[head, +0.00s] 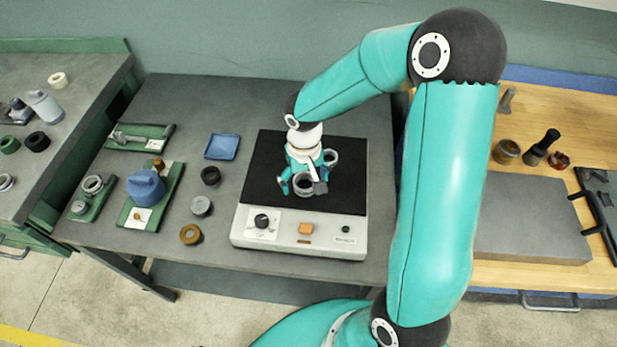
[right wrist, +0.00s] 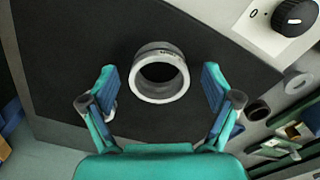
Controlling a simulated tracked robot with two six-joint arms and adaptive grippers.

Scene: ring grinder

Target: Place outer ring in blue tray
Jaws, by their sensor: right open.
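The blue tray (head: 222,147) lies flat and empty on the grey table, left of the black-topped machine. A grey metal ring (head: 303,185) sits on the black plate; I take it for the outer ring. In the right wrist view the ring (right wrist: 160,98) shows an open centre and lies just ahead of the fingers. My right gripper (head: 305,183) is open above the plate, one finger on each side of the ring, with gaps to both. My left gripper is not in view.
The machine (head: 298,231) has a front panel with a black knob (head: 262,221) and an orange button. Green holders with parts are further left.

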